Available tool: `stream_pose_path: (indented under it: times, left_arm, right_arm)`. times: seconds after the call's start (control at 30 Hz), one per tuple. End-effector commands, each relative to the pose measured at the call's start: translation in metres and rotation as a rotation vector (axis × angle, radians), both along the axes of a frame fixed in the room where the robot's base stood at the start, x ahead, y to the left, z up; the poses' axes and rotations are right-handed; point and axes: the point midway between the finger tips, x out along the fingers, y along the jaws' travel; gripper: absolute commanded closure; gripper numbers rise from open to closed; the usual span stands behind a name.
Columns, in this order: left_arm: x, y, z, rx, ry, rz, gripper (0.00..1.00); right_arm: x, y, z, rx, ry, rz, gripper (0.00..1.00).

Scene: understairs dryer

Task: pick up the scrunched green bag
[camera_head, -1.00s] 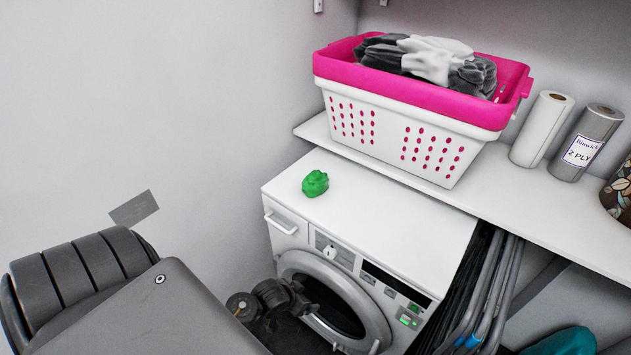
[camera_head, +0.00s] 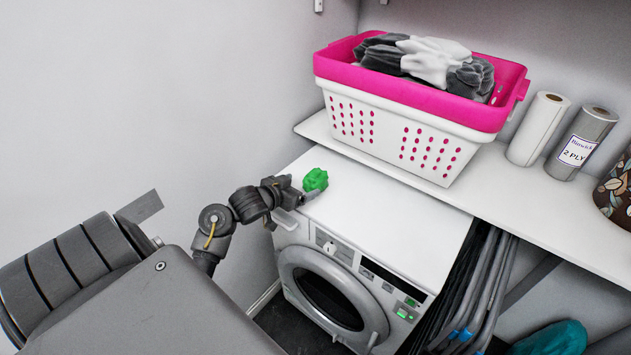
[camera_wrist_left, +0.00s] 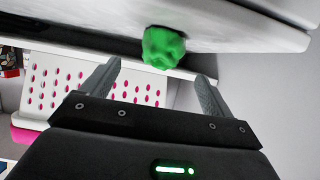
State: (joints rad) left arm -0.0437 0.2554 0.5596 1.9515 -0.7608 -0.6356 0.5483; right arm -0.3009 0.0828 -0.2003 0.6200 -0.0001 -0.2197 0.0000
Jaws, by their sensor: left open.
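The scrunched green bag (camera_head: 315,180) is a small crumpled lump on the white top of the dryer (camera_head: 375,225), near its left back corner. My left gripper (camera_head: 304,193) is at the dryer's left edge, close beside the bag on its left and front side. In the left wrist view the bag (camera_wrist_left: 163,47) shows ahead of and between the two spread fingers (camera_wrist_left: 158,85). The fingers are open with nothing between them. I cannot tell whether a fingertip touches the bag. My right gripper is not in view.
A white and pink laundry basket (camera_head: 400,130) with grey and white cloth stands on the shelf (camera_head: 540,205) behind the dryer. Two paper rolls (camera_head: 538,128) stand to its right. Folded racks (camera_head: 475,295) lean right of the dryer. The wall is close on the left. The dryer's top is otherwise clear.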

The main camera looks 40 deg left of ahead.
Motion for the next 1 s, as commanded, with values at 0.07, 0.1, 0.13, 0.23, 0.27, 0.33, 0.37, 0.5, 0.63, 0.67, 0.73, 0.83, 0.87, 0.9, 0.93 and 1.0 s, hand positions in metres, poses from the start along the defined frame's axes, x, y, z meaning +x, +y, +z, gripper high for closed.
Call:
stream_pose_path:
  times: [0.07, 0.1, 0.13, 0.23, 0.27, 0.33, 0.37, 0.5, 0.63, 0.67, 0.73, 0.83, 0.87, 0.9, 0.93, 1.0]
  left_arm:
    - [0.013, -0.001, -0.006, -0.005, 0.000, -0.001, 0.13]
    - [0.019, 0.000, -0.008, -0.004, 0.000, 0.000, 0.13]
    - [0.022, 0.000, -0.009, -0.004, 0.000, 0.000, 0.13]
    - [0.030, 0.000, -0.013, -0.001, 0.001, -0.001, 0.13]
    - [0.032, 0.000, -0.013, -0.001, 0.001, -0.001, 0.13]
    - [0.033, 0.000, -0.014, 0.000, 0.001, -0.001, 0.13]
    - [0.033, 0.000, -0.014, 0.001, 0.001, -0.001, 0.13]
    - [0.040, 0.001, -0.015, -0.002, 0.001, 0.000, 0.13]
    - [0.060, 0.002, -0.020, -0.005, 0.001, 0.000, 0.13]
    - [0.064, 0.002, -0.021, -0.004, 0.000, 0.000, 0.13]
    - [0.072, 0.003, -0.027, -0.003, 0.002, -0.001, 0.13]
    - [0.080, 0.003, -0.030, 0.000, 0.002, -0.001, 0.13]
    - [0.081, 0.003, -0.031, 0.000, 0.002, -0.001, 0.13]
    - [0.082, 0.003, -0.031, 0.001, 0.001, 0.000, 0.13]
    - [0.082, 0.003, -0.031, 0.001, 0.001, 0.000, 0.13]
    - [0.082, 0.003, -0.031, 0.002, 0.001, -0.001, 0.13]
  right_arm:
    - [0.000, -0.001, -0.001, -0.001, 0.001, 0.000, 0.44]
    - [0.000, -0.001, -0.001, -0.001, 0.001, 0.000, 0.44]
    - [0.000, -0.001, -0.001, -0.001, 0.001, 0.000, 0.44]
    - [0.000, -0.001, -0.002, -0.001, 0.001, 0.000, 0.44]
    - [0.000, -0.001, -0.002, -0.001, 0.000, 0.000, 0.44]
    - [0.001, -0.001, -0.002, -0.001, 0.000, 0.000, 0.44]
    - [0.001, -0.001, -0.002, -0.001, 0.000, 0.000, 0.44]
    - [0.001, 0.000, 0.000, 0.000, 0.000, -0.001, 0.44]
    - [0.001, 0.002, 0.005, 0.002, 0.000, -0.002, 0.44]
    - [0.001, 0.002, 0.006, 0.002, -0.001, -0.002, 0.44]
    - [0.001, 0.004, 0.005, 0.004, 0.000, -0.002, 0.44]
    - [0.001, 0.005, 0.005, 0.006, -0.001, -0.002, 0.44]
    - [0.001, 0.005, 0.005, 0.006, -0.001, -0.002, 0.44]
    - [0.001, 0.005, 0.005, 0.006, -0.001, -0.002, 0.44]
    - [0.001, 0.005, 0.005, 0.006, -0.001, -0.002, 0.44]
    - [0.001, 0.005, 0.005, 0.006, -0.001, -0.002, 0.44]
